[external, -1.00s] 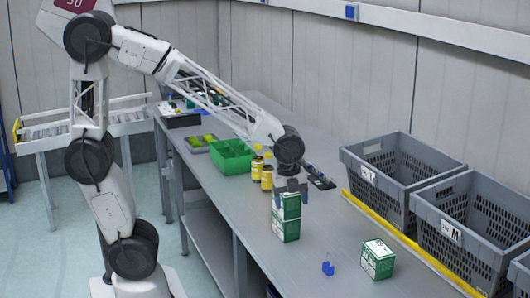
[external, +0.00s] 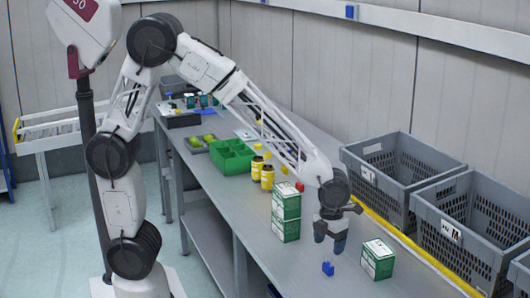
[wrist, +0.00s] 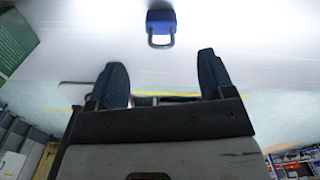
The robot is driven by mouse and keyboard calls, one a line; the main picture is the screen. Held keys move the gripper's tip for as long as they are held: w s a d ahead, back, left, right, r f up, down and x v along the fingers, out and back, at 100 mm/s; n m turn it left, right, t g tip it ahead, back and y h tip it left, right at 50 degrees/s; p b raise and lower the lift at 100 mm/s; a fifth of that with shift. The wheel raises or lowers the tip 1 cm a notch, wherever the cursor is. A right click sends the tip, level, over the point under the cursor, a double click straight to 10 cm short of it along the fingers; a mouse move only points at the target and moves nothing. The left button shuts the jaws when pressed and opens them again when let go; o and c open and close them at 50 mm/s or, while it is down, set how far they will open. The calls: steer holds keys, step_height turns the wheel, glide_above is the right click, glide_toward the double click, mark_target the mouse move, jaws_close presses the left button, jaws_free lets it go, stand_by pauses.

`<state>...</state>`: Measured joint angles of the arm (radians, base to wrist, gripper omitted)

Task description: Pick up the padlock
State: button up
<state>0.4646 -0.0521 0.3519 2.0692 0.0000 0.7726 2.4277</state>
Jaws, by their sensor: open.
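The blue padlock (external: 328,269) stands on the grey table near its front edge. In the wrist view the padlock (wrist: 161,23) is at the top centre, its dark shackle pointing towards my gripper. My gripper (external: 330,245) is above the padlock in the external view, pointing down. In the wrist view my gripper (wrist: 165,75) shows two dark blue fingers spread apart with nothing between them. The padlock lies beyond the fingertips, not touched.
Two stacked green-and-white boxes (external: 286,212) stand left of my gripper, and another box (external: 378,260) stands close right of the padlock. Yellow-and-black bottles (external: 267,177) and a green tray (external: 232,157) are further back. Grey crates (external: 400,182) stand behind a yellow strip.

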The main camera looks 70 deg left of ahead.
mark_target(328, 264)
steer(key=shift+f, duration=1.3)
steer(key=shift+f, duration=2.6)
steer(key=shift+w, duration=0.1)
steer(key=shift+c, duration=0.3)
steer(key=c, duration=0.9)
steer(key=shift+r, duration=0.1)
